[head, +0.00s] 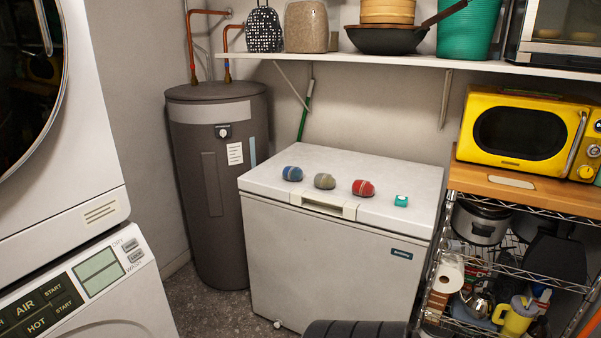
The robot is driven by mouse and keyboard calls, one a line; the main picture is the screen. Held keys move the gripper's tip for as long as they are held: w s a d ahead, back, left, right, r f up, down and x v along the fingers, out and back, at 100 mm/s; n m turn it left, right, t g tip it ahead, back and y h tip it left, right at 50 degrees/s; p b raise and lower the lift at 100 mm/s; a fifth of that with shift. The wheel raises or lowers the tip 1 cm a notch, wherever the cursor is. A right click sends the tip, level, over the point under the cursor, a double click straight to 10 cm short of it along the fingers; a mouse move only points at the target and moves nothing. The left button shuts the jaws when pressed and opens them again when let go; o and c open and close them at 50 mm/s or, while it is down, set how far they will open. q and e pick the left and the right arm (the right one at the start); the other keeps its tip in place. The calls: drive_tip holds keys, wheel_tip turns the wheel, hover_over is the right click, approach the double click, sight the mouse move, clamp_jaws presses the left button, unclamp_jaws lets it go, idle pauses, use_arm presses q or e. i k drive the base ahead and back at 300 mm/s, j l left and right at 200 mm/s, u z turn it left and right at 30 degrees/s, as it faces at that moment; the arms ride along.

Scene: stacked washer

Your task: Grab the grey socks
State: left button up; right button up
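The grey socks (324,181) are a small rolled bundle with a yellowish tint. They lie on the white lid of the chest freezer (390,172), near its front edge and behind the handle. A blue-grey rolled pair (292,173) lies just to their left and a red rolled pair (363,188) to their right, each apart from them. Neither of my grippers is in the head view, so I cannot see whether they are open or shut.
A small teal item (401,201) lies right of the red pair. A brown water tank (218,180) stands left of the freezer. A wire rack with a yellow microwave (525,133) stands at the right. A shelf (400,62) hangs above. Stacked laundry machines (95,210) fill the left.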

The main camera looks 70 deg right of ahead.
sight(325, 182)
drive_tip(key=l+u, duration=0.45)
drive_tip(key=l, duration=0.35)
drive_tip(key=l+u, duration=0.4)
drive_tip(key=l, duration=0.4)
drive_tip(key=l+z, duration=0.4)
drive_tip(key=i+l+z, duration=0.15)
drive_tip(key=l+z, duration=0.25)
